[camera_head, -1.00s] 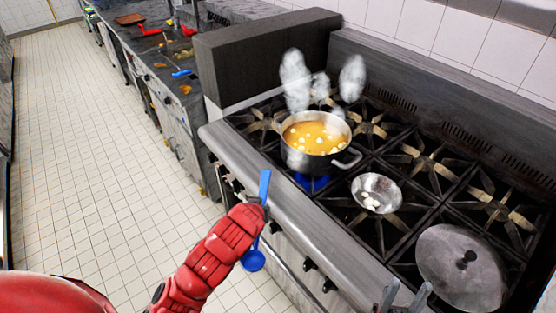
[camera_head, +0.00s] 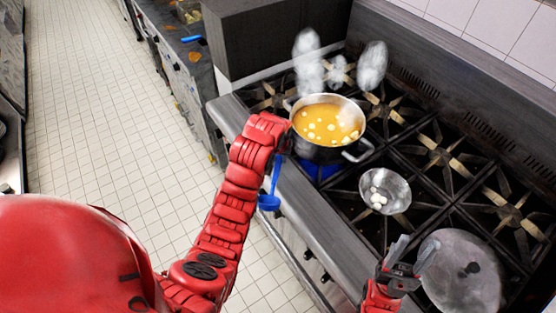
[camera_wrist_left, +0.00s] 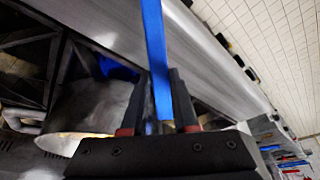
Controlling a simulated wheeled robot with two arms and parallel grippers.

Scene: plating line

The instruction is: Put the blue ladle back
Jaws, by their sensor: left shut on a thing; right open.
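The blue ladle hangs beside the front edge of the stove, its blue bowl (camera_head: 269,202) low and its handle running upward in the head view. My left gripper (camera_wrist_left: 160,95) is shut on the ladle's blue handle (camera_wrist_left: 155,45) in the left wrist view. In the head view my red left arm hides most of that gripper, just left of the soup pot. My right gripper (camera_head: 410,262) is open and empty above the stove's front edge at lower right, near the metal lid.
A steaming soup pot (camera_head: 317,152) sits over a blue flame. A metal bowl (camera_head: 390,184) with white pieces and a round lid (camera_head: 460,292) rest on the stove. A counter (camera_head: 186,68) with a blue item (camera_head: 192,38) lies beyond. The tiled floor (camera_head: 100,120) at left is clear.

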